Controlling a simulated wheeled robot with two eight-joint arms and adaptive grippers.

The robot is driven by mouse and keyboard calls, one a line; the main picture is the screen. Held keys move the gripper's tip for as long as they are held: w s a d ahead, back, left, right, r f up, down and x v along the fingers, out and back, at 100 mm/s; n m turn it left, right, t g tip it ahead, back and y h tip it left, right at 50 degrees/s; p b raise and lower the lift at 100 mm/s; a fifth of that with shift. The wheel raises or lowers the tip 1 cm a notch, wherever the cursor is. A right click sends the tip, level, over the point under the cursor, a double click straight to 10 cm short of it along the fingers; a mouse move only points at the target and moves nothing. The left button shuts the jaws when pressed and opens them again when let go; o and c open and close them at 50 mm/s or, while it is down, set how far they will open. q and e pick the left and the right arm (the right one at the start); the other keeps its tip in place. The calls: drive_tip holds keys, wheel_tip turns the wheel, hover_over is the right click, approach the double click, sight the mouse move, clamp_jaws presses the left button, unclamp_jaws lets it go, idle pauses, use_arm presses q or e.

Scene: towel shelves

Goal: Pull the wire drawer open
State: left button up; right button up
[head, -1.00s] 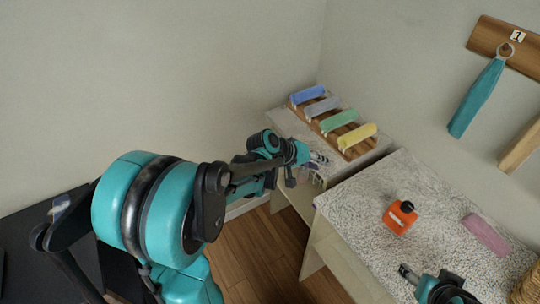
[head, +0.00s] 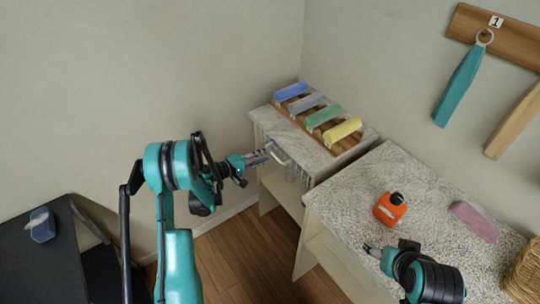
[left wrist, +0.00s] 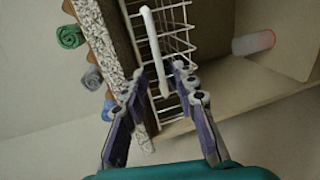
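The white wire drawer (head: 292,172) sits under the top of the far shelf unit. In the left wrist view its wire basket (left wrist: 176,40) shows beside the speckled shelf top, with a white bar handle (left wrist: 154,48) at its front. In the head view the handle (head: 279,152) is just in front of my left gripper (head: 268,155). My left gripper (left wrist: 158,76) is open, with its fingers on either side of the handle's near part and gaps showing. My right gripper (head: 371,250) is low over the nearer speckled top; its finger opening is too small to judge.
Rolled towels in blue, grey, green and yellow (head: 343,131) lie on a wooden rack on the far unit. The nearer top (head: 350,200) holds an orange bottle (head: 390,209), a pink cloth (head: 474,221) and a wicker basket (head: 525,275). Open floor (head: 245,255) lies before the units.

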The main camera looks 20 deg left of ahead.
sight(272, 153)
use_arm(q)
drive_tip(key=shift+b+x, duration=0.55)
drive_tip(key=shift+x, duration=1.75)
clamp_jaws()
